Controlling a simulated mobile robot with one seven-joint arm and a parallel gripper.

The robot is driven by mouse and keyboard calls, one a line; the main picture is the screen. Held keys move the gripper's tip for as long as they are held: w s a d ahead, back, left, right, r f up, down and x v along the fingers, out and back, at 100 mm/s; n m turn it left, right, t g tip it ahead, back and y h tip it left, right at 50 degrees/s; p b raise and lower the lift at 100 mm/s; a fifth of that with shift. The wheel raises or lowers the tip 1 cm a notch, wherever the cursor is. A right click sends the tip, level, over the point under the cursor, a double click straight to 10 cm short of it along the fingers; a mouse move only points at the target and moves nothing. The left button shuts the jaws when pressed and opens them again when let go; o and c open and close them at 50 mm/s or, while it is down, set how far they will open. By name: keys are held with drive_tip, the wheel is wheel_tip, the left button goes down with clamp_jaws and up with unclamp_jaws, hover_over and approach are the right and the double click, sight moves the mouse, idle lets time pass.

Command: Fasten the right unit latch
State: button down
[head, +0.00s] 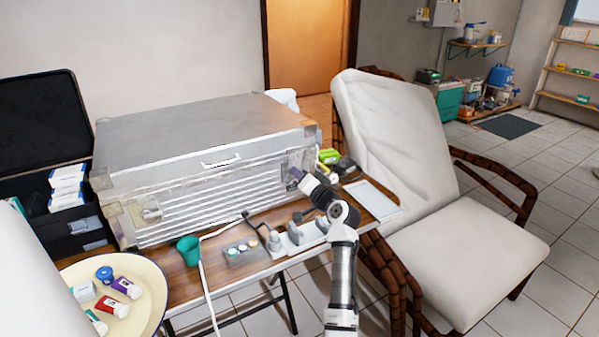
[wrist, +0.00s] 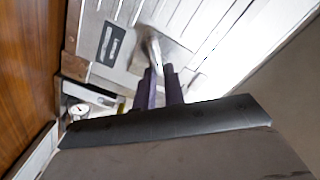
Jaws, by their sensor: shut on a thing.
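The unit is a large silver metal case (head: 205,150) with a ribbed front, standing on the wooden table. Its lid looks down. The right unit latch (wrist: 153,50) is a small metal lever on a plate on the unit's front, seen in the wrist view. My gripper (head: 296,173) reaches the right end of the front. In the wrist view its purple fingers (wrist: 159,76) are closed around the latch's lever end. In the head view my gripper and wrist largely hide this latch. The left latch (head: 149,213) shows at the front's left end.
Below my arm stand handpiece holders (head: 290,238), a small tray of pots (head: 243,250) and a green cup (head: 188,250). A light tray (head: 371,199) and a green box (head: 329,156) lie right of the unit. A white padded chair (head: 400,130) stands close on the right.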

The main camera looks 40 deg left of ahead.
drive_tip(key=shift+f+m+p, duration=0.2)
drive_tip(key=shift+m+p, duration=2.15)
drive_tip(key=shift+m, duration=1.85)
drive_tip(key=c, duration=1.5)
unclamp_jaws()
drive_tip(key=b+v, duration=0.1)
drive_tip(key=v, duration=1.3)
drive_tip(key=shift+f+b, duration=0.1)
drive_tip(key=shift+b, duration=0.3)
